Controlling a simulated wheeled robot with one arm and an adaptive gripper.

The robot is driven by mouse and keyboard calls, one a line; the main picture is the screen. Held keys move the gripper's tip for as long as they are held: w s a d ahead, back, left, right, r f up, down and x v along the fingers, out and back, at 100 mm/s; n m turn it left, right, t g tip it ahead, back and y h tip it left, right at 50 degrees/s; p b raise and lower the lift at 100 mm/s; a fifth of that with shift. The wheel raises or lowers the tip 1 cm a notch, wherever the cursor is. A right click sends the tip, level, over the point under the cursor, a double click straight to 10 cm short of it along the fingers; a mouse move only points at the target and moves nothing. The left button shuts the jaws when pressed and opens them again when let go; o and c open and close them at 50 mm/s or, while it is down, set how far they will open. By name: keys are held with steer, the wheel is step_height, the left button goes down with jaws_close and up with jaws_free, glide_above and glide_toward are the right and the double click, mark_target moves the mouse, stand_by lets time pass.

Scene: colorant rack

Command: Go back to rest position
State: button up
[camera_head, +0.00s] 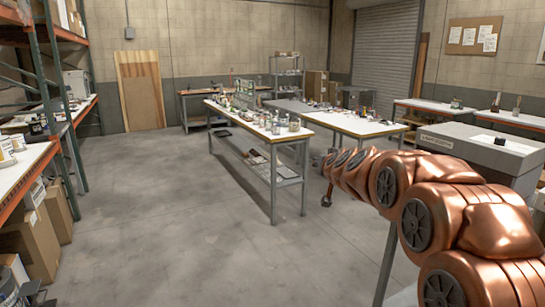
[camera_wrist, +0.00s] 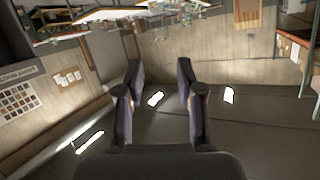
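My arm, copper-coloured, reaches from the lower right to the middle of the head view. My gripper is small and dark at its far end (camera_head: 327,198), beside the right end of the long table and over open floor. In the wrist view my gripper (camera_wrist: 160,68) has its two dark fingers well apart, with nothing between them. That view is upside down, with ceiling lights below and tables along the top. No object is held.
A long white-topped table (camera_head: 245,122) with bottles and cans stands in the middle. A grey cabinet (camera_head: 470,155) stands close to my arm on the right. Orange-edged shelving (camera_head: 50,100) and cardboard boxes (camera_head: 38,245) line the left. The floor (camera_head: 150,220) at centre left is clear.

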steer(key=s+a+f+n+g+y, duration=0.1)
steer(key=s+a+f+g, duration=0.15)
steer(key=s, duration=0.45)
steer(key=s+a+f+n+g+y, duration=0.1)
steer(key=s+a+f+g, duration=0.1)
steer(key=s+f, duration=0.35)
steer(key=s+d+f+g+h, duration=0.1)
steer(key=s+f+g, duration=0.3)
steer(key=s, duration=1.1)
steer(key=s+d+f+g+h, duration=0.1)
steer(key=s+d+f+g, duration=0.2)
steer(key=s, duration=1.2)
steer(key=s+d+f+g, duration=0.3)
steer(key=s+f+g, duration=0.1)
steer(key=s, duration=1.2)
steer(key=shift+d+f+m+g+h, duration=0.3)
steer(key=shift+f+g+h, duration=0.1)
steer(key=shift+f, duration=0.1)
steer(key=shift+a, duration=0.1)
